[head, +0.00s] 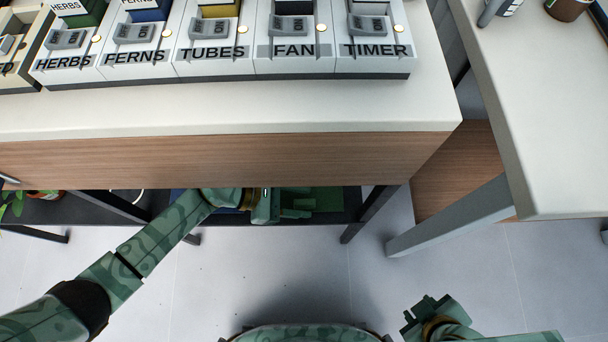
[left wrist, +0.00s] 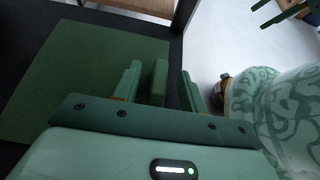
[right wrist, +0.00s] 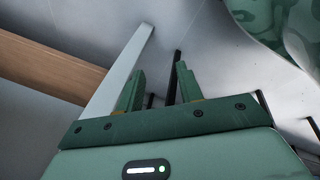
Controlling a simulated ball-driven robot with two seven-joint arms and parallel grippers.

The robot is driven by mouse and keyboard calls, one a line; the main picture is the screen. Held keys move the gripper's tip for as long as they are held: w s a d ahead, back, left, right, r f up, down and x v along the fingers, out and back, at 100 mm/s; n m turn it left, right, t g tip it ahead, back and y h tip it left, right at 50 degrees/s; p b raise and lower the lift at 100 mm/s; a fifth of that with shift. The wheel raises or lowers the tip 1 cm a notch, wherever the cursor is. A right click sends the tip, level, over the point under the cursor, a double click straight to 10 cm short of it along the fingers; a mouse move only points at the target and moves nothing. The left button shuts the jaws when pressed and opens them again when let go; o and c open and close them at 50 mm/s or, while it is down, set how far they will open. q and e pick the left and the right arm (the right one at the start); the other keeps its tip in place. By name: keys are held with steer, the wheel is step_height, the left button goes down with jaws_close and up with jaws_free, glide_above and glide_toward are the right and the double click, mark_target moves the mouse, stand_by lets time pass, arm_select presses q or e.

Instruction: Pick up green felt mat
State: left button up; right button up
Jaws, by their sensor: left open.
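The green felt mat (head: 328,199) lies on the dark lower shelf under the bench, partly hidden by the bench edge and my left gripper. In the left wrist view the flat dark green mat (left wrist: 70,75) fills much of the left side. My left gripper (head: 298,208) is at the mat, its fingers apart. A small upright green piece (left wrist: 158,83) stands between the fingers; I cannot tell whether it belongs to the mat. My right gripper (head: 420,312) is away from the shelf over the floor, open and empty in the right wrist view (right wrist: 162,85).
The bench top (head: 220,115) overhangs the shelf (head: 330,217). Labelled switch boxes (head: 210,65) stand on it. A second white table (head: 540,130) with a grey leg (head: 450,222) is at right. A potted plant (head: 17,208) is at lower left. The floor in front is clear.

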arm_select(q)
jaws_close()
steer(key=shift+r, duration=0.1)
